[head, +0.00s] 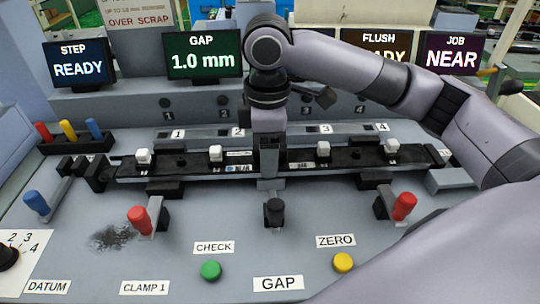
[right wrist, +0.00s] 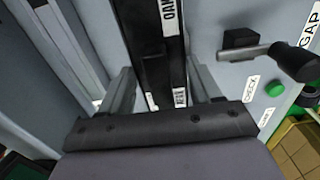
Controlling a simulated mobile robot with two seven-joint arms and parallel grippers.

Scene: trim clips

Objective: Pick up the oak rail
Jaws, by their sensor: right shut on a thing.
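In the right wrist view the dark bar (right wrist: 152,62) runs between the two fingers of the right gripper (right wrist: 163,90). The gripper hides the bar's middle. Whether the bar is lifted cannot be told. My left gripper is out of view.
White clips (head: 323,149) stand at numbered places along the bar. Red clamp handles (head: 139,219) and (head: 404,206) and a black knob (head: 274,211) stand in front. Green (head: 210,270) and yellow (head: 343,262) buttons sit nearer. Screens (head: 202,54) stand behind; GAP reads 1.0 mm.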

